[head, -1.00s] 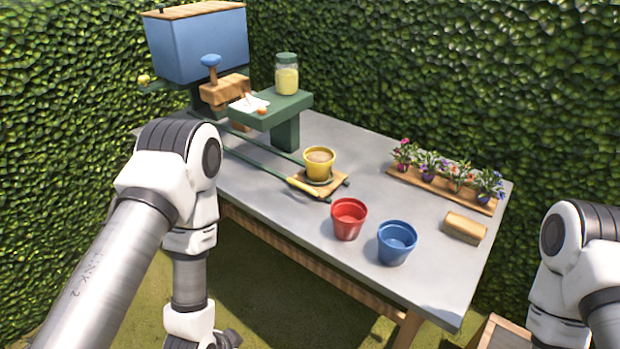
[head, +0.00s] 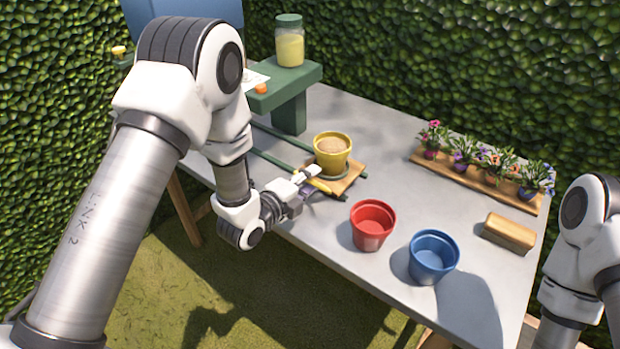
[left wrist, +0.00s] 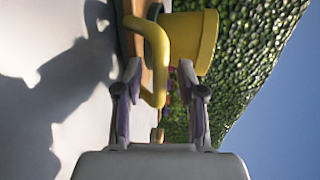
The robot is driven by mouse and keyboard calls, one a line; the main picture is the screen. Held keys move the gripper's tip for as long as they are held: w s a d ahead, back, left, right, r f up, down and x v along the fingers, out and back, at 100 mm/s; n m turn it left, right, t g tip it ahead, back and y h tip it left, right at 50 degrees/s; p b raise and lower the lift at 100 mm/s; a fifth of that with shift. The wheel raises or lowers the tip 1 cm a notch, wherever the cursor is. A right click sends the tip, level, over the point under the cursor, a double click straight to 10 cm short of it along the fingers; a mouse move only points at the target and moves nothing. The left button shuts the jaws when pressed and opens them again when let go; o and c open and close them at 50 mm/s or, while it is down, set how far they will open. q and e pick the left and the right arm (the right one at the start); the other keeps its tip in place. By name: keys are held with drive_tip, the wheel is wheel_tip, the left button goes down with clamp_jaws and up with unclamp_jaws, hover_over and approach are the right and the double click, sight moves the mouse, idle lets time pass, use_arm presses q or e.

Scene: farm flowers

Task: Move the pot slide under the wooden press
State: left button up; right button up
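The yellow pot with brown fill (head: 332,151) stands upright on the wooden pot slide (head: 346,184), at the near end of the green rails (head: 272,160). The slide's yellow handle (head: 320,186) faces my left gripper (head: 312,181). In the left wrist view the handle (left wrist: 158,62) lies between the two open fingers (left wrist: 160,90), with gaps beside it. The yellow pot (left wrist: 200,35) is just beyond it. The wooden press is hidden behind my left arm in the head view. My right arm shows at the right edge, but its gripper is out of view.
A red pot (head: 371,226) and a blue pot (head: 433,257) stand right of the slide. A wooden block (head: 509,233) and a flower planter (head: 470,178) are farther right. A jar (head: 289,42) stands on a green stand (head: 292,82) behind the slide.

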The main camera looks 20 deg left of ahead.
use_arm(q)
drive_tip(key=shift+w+d+f, duration=0.1)
drive_tip(key=shift+w+f, duration=0.1)
drive_tip(key=shift+w, duration=0.05)
drive_tip(key=shift+s+r, duration=0.15)
drive_tip(key=shift+c, duration=0.6)
drive_tip(key=shift+s, duration=0.1)
clamp_jaws()
